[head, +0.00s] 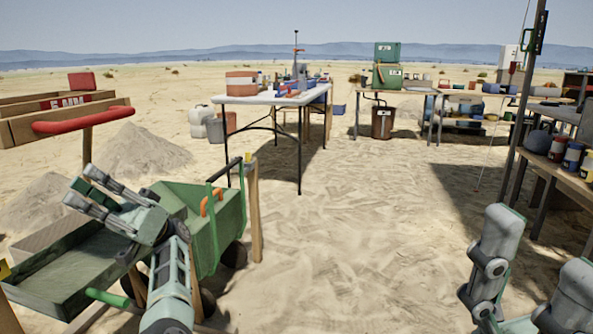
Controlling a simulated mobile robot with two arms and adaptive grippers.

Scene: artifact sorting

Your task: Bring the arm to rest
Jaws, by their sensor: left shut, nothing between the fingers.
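My left arm comes in from the bottom left, and its gripper (82,186) points to the left. The gripper is shut and empty, raised over the green tray of a cart (70,265). Whether it touches the tray cannot be told. My right arm (495,250) shows only as grey links at the lower right. Its gripper is out of view.
A green wheeled cart (215,235) with a wooden post stands close beside my left arm. A wooden sieve frame (70,118) is at the left. A white table (265,98) stands ahead, with shelves (565,175) at right. Open sand lies between.

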